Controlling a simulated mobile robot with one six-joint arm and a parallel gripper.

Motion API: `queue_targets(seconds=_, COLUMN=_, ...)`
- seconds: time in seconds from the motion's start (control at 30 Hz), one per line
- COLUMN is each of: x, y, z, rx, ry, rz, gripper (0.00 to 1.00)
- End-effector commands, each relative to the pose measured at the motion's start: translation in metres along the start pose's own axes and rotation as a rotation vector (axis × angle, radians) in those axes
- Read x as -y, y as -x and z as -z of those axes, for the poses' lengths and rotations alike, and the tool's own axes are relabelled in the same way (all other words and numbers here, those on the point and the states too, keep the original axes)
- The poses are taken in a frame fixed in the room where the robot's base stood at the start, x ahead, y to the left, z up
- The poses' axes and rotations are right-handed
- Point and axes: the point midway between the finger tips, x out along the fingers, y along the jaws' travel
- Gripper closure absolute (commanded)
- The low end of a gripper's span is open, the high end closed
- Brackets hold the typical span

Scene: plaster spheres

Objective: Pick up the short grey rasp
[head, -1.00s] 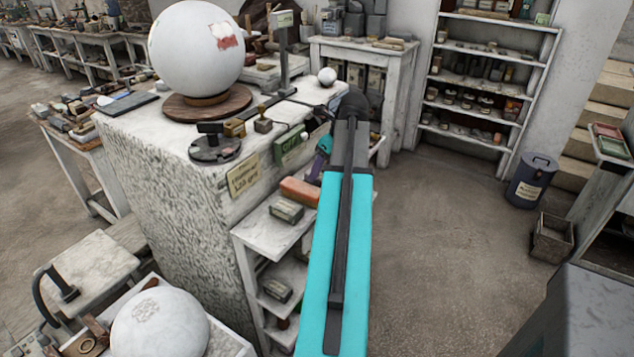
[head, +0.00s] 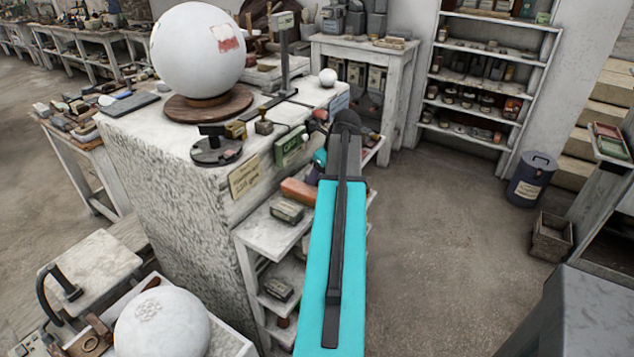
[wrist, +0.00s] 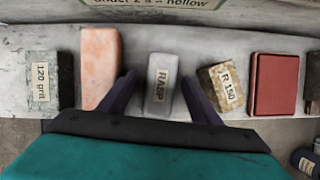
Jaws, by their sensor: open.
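The short grey rasp (wrist: 161,84) is a light grey block with a "RASP" label, lying on a pale shelf (wrist: 215,45) in the wrist view. My gripper (wrist: 159,77) is open, with one dark finger on each side of the rasp. A narrow gap seems to show on both sides; I cannot tell how far down the fingers reach. In the head view my arm hides the rasp and most of the gripper.
In the wrist view a "120 grit" block (wrist: 41,86) and an orange block (wrist: 100,66) lie to the left. A speckled "R 150" block (wrist: 222,87) is close to the right finger, then a red block (wrist: 277,84).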

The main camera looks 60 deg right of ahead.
Motion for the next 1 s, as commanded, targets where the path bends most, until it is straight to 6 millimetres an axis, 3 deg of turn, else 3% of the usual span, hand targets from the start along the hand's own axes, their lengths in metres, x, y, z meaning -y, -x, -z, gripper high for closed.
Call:
queue_targets(seconds=0.5, x=0.0005, y=-0.0001, z=0.0005, rx=0.0, ry=-0.001, rz=0.0, gripper=0.42)
queue_targets(seconds=0.83, x=0.0006, y=0.0, z=0.0006, rx=0.0, ry=-0.001, rz=0.0, gripper=0.96)
queue_targets(seconds=1.0, x=0.0008, y=0.0005, z=0.0002, rx=0.001, ry=-0.001, rz=0.001, gripper=0.99)
